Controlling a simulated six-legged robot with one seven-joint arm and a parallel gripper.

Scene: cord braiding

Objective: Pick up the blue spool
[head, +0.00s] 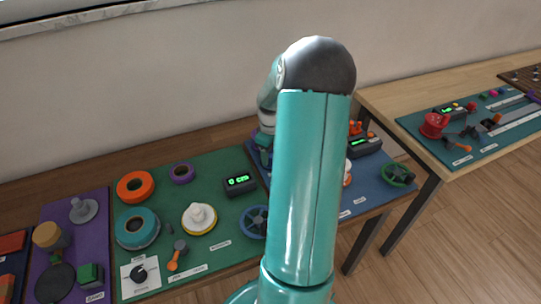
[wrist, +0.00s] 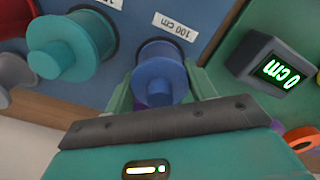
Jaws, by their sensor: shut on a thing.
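The blue spool (wrist: 160,72) is in the middle of the wrist view, seen from above with its round flange and central knob. My gripper (wrist: 161,92) has one green finger on each side of it and is shut on it. The spool is at a dark round spot on the blue board (wrist: 134,20); I cannot tell whether it is lifted off. In the head view my teal arm hides the spool and the fingers.
A teal spool (wrist: 80,42) stands close to the left in the wrist view, with a red one (wrist: 14,14) and a grey one (wrist: 12,72) beyond. A black display (wrist: 268,62) reading 0 cm stands right. A green board (head: 160,175) with several parts lies left.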

